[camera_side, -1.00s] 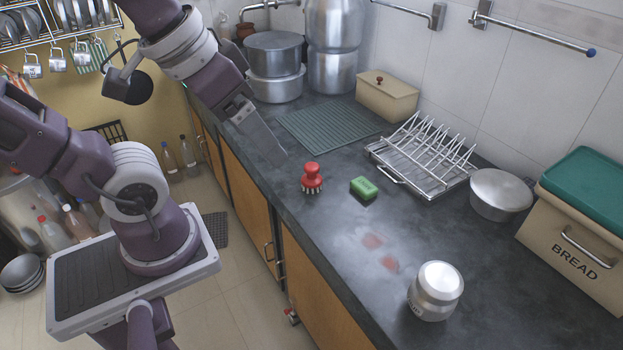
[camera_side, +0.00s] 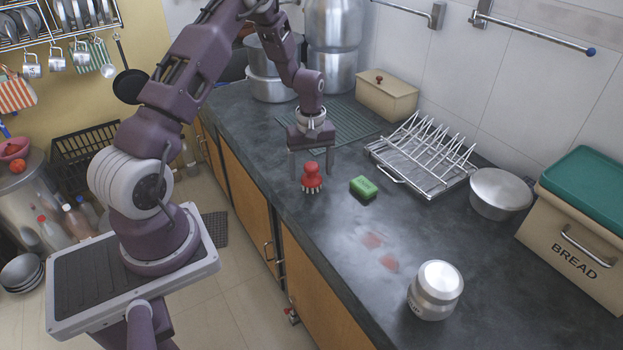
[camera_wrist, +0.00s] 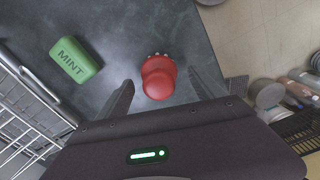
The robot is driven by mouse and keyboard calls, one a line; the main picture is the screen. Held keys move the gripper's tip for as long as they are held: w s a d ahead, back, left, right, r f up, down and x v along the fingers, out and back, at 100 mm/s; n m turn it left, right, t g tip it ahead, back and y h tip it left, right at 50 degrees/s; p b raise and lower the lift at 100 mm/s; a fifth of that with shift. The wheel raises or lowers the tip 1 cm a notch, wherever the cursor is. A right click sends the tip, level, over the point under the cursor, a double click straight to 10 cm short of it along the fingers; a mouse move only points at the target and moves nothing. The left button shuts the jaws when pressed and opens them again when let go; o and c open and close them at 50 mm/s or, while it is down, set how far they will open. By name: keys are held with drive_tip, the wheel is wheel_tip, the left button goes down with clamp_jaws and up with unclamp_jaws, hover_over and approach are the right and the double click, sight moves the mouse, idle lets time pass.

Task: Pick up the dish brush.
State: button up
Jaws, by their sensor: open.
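The dish brush (camera_side: 312,178) is red with a round knob and pale bristles. It stands bristles down on the dark counter near its front edge. My gripper (camera_side: 311,176) points down with its two fingers apart, just behind the brush in the side view. In the wrist view the red knob (camera_wrist: 159,78) lies just ahead of and between the fingertips of my gripper (camera_wrist: 162,85). Nothing is held. I cannot tell from these views whether a finger touches the brush.
A green soap bar marked MINT (camera_side: 363,187) lies right of the brush. A wire dish rack (camera_side: 420,158) and a steel pot (camera_side: 500,194) stand farther right. A ribbed green mat (camera_side: 350,121) lies behind. A steel canister (camera_side: 435,291) stands at the front right.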

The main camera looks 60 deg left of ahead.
sight(311, 164)
wheel_tip(311, 164, down, 3)
drive_tip(key=shift+r, duration=0.2)
drive_tip(key=c, duration=1.6)
wheel_tip(311, 164, up, 10)
drive_tip(key=shift+r, duration=0.1)
